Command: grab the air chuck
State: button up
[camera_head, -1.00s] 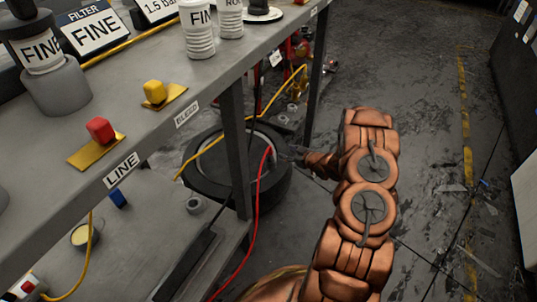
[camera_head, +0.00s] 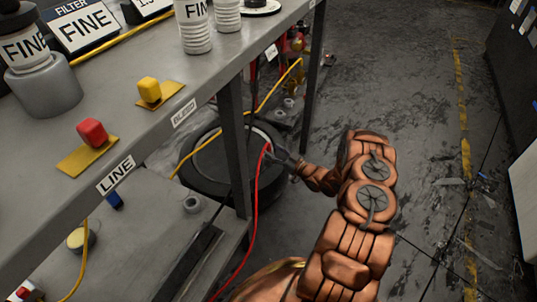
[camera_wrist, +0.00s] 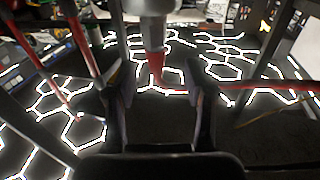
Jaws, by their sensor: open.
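The likely air chuck, a pale metal cylinder (camera_wrist: 150,28) with a narrower neck, shows at the top centre of the wrist view. In the head view my gripper (camera_head: 281,157) is small and dark beside the upper end of the red hose (camera_head: 257,195), next to the black tyre (camera_head: 205,180). The chuck cannot be made out there.
A grey workbench (camera_head: 190,70) with a red button (camera_head: 92,132), a yellow button (camera_head: 149,90) and white bottles fills the left. Its dark leg (camera_head: 233,150) stands close to the tyre. A lower shelf (camera_head: 150,235) is below. Open floor (camera_head: 420,130) lies to the right.

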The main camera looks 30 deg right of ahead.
aim_at(268, 148)
jog(key=x, duration=0.2)
jog(key=b+x, duration=0.1)
jog(key=x, duration=0.1)
jog(key=shift+w+d+f, duration=0.15)
jog(key=shift+d, duration=0.05)
grip_shut()
dwell(0.3)
